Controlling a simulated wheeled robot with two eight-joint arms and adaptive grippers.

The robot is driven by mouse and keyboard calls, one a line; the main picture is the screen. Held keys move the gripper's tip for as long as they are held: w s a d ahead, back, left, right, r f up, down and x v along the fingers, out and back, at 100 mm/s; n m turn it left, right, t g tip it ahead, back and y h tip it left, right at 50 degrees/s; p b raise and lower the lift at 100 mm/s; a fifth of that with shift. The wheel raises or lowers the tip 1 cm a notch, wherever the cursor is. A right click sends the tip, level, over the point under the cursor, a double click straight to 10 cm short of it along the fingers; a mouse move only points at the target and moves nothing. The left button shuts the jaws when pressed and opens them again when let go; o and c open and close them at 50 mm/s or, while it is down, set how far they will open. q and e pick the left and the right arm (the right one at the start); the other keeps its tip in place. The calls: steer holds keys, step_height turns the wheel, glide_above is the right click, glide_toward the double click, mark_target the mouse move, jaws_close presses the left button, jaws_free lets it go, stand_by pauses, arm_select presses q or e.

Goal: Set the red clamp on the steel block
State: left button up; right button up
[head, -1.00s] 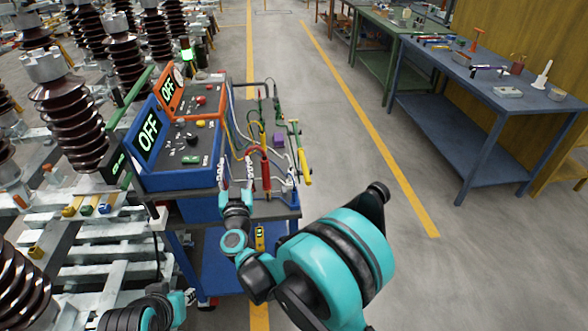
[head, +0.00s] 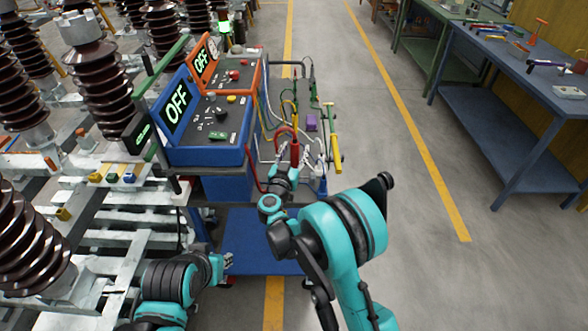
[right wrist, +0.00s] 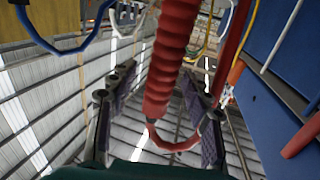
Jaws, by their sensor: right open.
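The red clamp (head: 294,153) hangs upright at the near end of the cart, with a red lead at its top. In the right wrist view its ribbed red body (right wrist: 170,60) passes between the two fingers of my right gripper (right wrist: 150,110). That gripper (head: 284,176) is open, with gaps beside the red body. My left gripper (head: 222,262) is low beside the cart, away from the clamp; its fingers are too small to read. I cannot tell for certain which metal part at the left is the steel block.
The blue cart (head: 262,228) carries two "OFF" boxes, a blue one (head: 210,154) and an orange one (head: 228,75). Leads and a yellow-ended tool (head: 335,145) crowd its right side. Brown insulators (head: 104,85) stand on frames at left. The floor at right is clear up to a blue bench (head: 510,130).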

mark_target(298, 143)
jaws_close()
steer(key=shift+r, duration=0.1)
stand_by(0.3)
steer(key=shift+r, duration=0.25)
steer(key=r+p, duration=0.1)
steer(key=r, duration=0.2)
steer(key=d+r+p, duration=0.1)
steer(key=shift+s+r+p, duration=0.2)
steer(key=shift+s+p, duration=0.05)
steer(key=shift+p, duration=0.05)
steer(key=s+d+r+p, duration=0.3)
steer(key=s+d+r, duration=0.3)
steer(key=d, duration=0.2)
steer(key=shift+d, duration=0.3)
steer(key=shift+s, duration=0.1)
